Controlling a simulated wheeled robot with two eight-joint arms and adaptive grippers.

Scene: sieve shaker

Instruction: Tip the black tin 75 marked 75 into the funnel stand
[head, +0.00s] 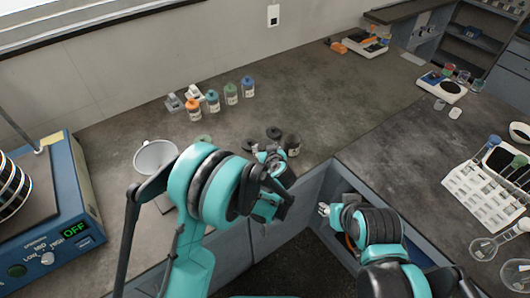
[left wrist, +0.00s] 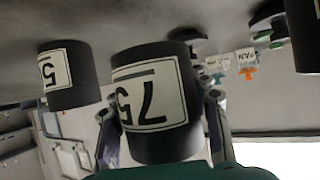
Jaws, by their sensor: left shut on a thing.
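The black tin 75 (left wrist: 150,95) fills the middle of the left wrist view, its white label reading 75 and upside down there. My left gripper (left wrist: 160,125) has a finger on each side of it and is shut on it. In the head view my left gripper (head: 268,157) is by the black tins, and its arm hides part of that area; I cannot tell whether the tin is off the bench. The funnel stand (head: 155,157) with its pale funnel is to the left, partly behind my left arm. My right gripper (head: 324,209) is low, right of centre, its jaws unclear.
Another black tin (left wrist: 68,75) with a partly visible label stands close beside the held one. A black tin (head: 292,146) is right of my left gripper. Several capped bottles (head: 213,101) stand behind. The blue shaker (head: 75,215) is at left. Bench between bottles and funnel is mostly clear.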

